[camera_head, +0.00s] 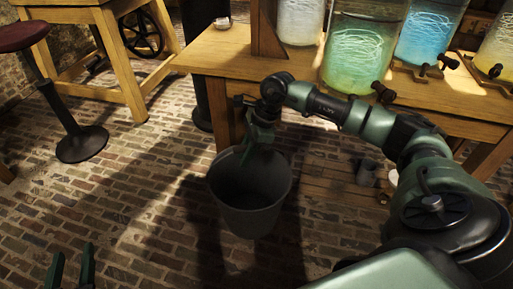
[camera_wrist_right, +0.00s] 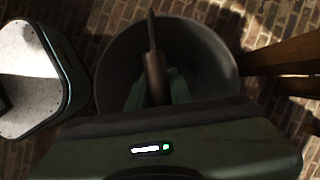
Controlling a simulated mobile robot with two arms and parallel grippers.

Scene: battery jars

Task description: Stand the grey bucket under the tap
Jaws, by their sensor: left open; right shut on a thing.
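The grey bucket (camera_head: 251,211) hangs upright, open end up, in front of the table's near left corner; it looks raised off the brick floor. My right gripper (camera_head: 257,151) is shut on the bucket's handle, above its rim. In the right wrist view the bucket (camera_wrist_right: 215,65) is seen from above, with the handle's brown grip (camera_wrist_right: 155,78) across the jaws. Small dark taps stick out from the jars: one at the green jar (camera_head: 383,92), one at the blue jar (camera_head: 447,62), one at the yellow jar (camera_head: 496,70). My left gripper (camera_head: 72,268) is open and empty at the bottom left.
The wooden table (camera_head: 215,52) carries several glass jars, with its legs and a low slatted platform (camera_head: 335,185) below. Small grey containers (camera_head: 366,172) stand under the table. A stool (camera_head: 80,143) and a wooden bench (camera_head: 120,60) stand left. Brick floor left of the bucket is clear.

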